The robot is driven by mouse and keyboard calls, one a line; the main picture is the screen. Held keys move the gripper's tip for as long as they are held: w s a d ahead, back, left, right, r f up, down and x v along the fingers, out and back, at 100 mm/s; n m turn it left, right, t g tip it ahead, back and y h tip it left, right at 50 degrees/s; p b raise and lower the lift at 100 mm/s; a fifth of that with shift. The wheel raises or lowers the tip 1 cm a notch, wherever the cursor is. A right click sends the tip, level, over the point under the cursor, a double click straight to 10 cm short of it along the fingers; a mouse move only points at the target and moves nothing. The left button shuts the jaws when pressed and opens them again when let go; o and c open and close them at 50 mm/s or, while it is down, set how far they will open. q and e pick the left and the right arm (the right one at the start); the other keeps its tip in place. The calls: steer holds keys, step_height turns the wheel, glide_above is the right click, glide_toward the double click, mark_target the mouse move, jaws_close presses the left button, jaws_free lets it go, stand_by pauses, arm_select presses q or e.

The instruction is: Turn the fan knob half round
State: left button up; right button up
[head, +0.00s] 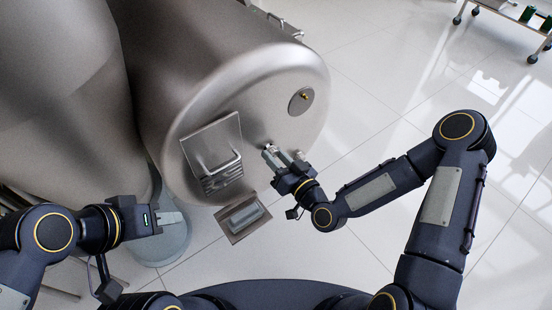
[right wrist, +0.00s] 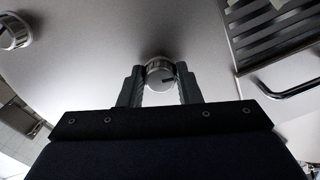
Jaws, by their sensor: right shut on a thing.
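The fan knob (right wrist: 159,70) is a small round silver knob with a dark mark on its face, on the metal drum's front in the right wrist view. My right gripper (right wrist: 160,84) is shut on it, one finger on each side. In the head view my right gripper (head: 272,154) reaches the drum's front (head: 245,112), and its fingers partly hide the knob. My left gripper (head: 172,219) is low at the left, away from the knob; its fingers show edge-on, so I cannot tell if they are apart.
A second silver knob (right wrist: 14,31) is beside the held one. A slotted vent (right wrist: 275,32) with a bar handle (right wrist: 290,88) is on the other side. A box (head: 242,216) juts out below.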

steer(key=m+b, duration=0.1)
steer(key=m, duration=0.2)
steer(key=shift+f+m+b, duration=0.15)
steer(key=shift+m+b, duration=0.2)
steer(key=shift+m, duration=0.05)
steer(key=m+b, duration=0.2)
steer(key=m, duration=1)
steer(key=shift+r+m, duration=0.2)
steer(key=shift+m, duration=0.2)
steer(key=m, duration=0.8)
steer(key=shift+r, duration=0.1)
steer(key=m, duration=0.4)
steer(key=shift+m+p, duration=0.75)
steer(key=shift+m, duration=1.45)
